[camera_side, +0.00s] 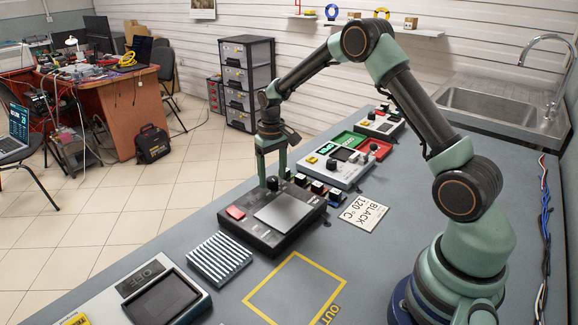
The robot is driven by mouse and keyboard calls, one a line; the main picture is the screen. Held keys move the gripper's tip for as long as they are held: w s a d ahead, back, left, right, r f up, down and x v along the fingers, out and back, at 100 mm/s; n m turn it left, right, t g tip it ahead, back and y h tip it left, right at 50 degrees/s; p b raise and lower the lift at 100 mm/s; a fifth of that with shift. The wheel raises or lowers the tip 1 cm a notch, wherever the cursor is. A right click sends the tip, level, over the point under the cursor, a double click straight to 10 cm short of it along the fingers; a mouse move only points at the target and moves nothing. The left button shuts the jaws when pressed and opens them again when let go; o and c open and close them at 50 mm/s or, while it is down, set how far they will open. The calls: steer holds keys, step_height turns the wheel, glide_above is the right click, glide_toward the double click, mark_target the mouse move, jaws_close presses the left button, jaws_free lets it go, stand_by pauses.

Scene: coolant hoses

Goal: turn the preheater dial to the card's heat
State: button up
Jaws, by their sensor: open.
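The preheater (292,218) is a black box with a grey plate on top and a red button at its left. Its dial (272,183) is a small dark knob at the back left corner. My gripper (271,176) points down over that corner, its green fingers apart, one on each side of the dial as seen here. I cannot tell whether they touch it, and the dial's pointer is too small to read. The white card (363,212) lies flat right of the preheater and reads "BLACK 120 °C".
A ribbed silver block (219,259) and a grey device marked "OFF" (156,297) are at the front left. A yellow outlined area marked "OUT" (297,286) is empty. Small dark blocks (317,187) stand behind the preheater, before a white-and-green station (338,166). A sink is at the back right.

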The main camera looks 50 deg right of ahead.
mark_target(273, 178)
step_height(273, 178, up, 12)
steer(key=shift+f, duration=0.2)
stand_by(0.4)
